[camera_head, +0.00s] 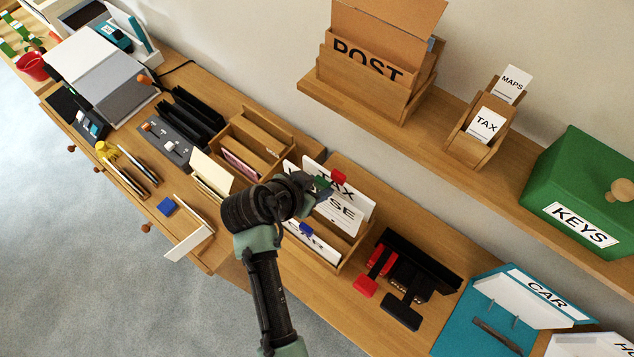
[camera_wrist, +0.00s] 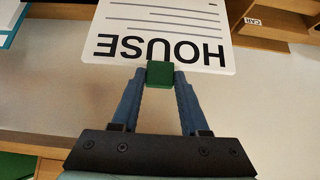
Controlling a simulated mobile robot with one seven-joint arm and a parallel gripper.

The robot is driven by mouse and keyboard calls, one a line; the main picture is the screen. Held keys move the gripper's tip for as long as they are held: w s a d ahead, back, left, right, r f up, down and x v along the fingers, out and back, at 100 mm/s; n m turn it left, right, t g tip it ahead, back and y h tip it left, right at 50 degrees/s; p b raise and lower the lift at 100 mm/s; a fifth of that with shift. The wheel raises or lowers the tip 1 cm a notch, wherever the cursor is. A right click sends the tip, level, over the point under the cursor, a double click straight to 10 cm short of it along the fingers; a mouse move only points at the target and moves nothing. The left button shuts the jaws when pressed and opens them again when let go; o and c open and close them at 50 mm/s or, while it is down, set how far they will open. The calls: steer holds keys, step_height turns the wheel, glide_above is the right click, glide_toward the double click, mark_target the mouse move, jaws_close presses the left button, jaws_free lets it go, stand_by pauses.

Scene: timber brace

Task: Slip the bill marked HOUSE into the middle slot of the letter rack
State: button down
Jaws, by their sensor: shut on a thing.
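The HOUSE bill (camera_wrist: 160,35) is a white card with a green tab (camera_wrist: 160,74), which is pinched between the fingertips of my gripper (camera_wrist: 160,76). In the head view my gripper (camera_head: 315,190) is over the wooden letter rack (camera_head: 352,254). The HOUSE bill (camera_head: 345,211) shows there between the TAX bill (camera_head: 366,207), with a red tab, behind it and the CAR bill (camera_head: 318,246), with a blue tab, in front. My wrist hides part of all three. The lower edge of the HOUSE bill is hidden, so I cannot tell how deep it sits.
Right of the rack are a black holder (camera_head: 420,268) with red and black handled things and a teal CAR folder (camera_head: 500,315). A wooden box with cards (camera_head: 242,150) stands left. Above, a wall shelf (camera_head: 440,150) carries the POST box (camera_head: 362,72) and green KEYS box (camera_head: 580,190).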

steer(key=shift+w+d+f, duration=0.1)
steer(key=shift+w+f, duration=0.05)
steer(key=shift+f, duration=0.25)
steer(key=b, duration=0.4)
glide_above(320, 205)
steer(key=s, duration=0.1)
steer(key=shift+a+f, duration=0.2)
steer(key=shift+f, duration=0.85)
steer(key=shift+a+f, duration=0.15)
steer(key=shift+f, duration=0.95)
steer(key=shift+f+b, duration=2.35)
steer(key=shift+f, duration=0.45)
jaws_free()
